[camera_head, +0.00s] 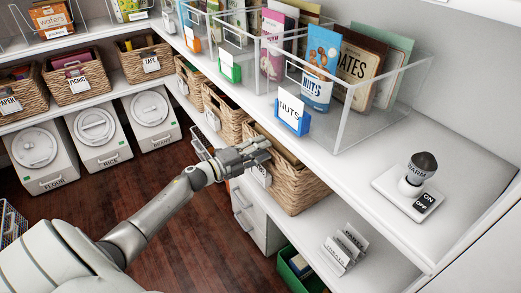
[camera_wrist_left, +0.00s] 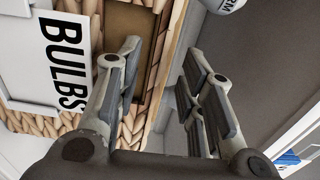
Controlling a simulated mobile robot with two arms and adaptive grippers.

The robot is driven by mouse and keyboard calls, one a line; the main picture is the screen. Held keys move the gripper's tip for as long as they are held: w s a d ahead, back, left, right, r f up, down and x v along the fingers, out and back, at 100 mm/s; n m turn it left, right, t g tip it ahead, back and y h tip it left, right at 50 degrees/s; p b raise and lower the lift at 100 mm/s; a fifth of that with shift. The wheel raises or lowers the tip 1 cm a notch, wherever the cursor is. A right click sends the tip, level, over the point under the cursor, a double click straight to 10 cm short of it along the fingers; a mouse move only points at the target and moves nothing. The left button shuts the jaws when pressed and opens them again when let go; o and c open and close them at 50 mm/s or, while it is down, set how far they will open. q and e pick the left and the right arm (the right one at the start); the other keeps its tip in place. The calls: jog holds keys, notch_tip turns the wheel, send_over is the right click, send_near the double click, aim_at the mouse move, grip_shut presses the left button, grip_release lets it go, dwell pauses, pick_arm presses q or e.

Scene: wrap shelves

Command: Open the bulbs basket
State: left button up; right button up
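The bulbs basket (camera_head: 300,190) is a woven wicker basket on the shelf below the upper shelf on the right. Its white BULBS label (camera_wrist_left: 50,55) shows large in the left wrist view, beside the wicker weave (camera_wrist_left: 85,15). My left gripper (camera_head: 262,150) is at the basket's front upper edge, near the label. In the left wrist view the gripper's fingers (camera_wrist_left: 161,55) are apart, with a strip of wicker and a brown panel showing between and behind them. I cannot tell whether they touch the basket. My right gripper is not in view.
The upper shelf edge (camera_head: 360,205) overhangs the basket. Small signs (camera_head: 345,248) stand below right. More baskets line the shelf to the left. The wooden floor (camera_head: 190,240) is mostly open.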

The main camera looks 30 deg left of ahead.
pick_arm(q)
jog(key=shift+c, duration=0.4)
grip_shut()
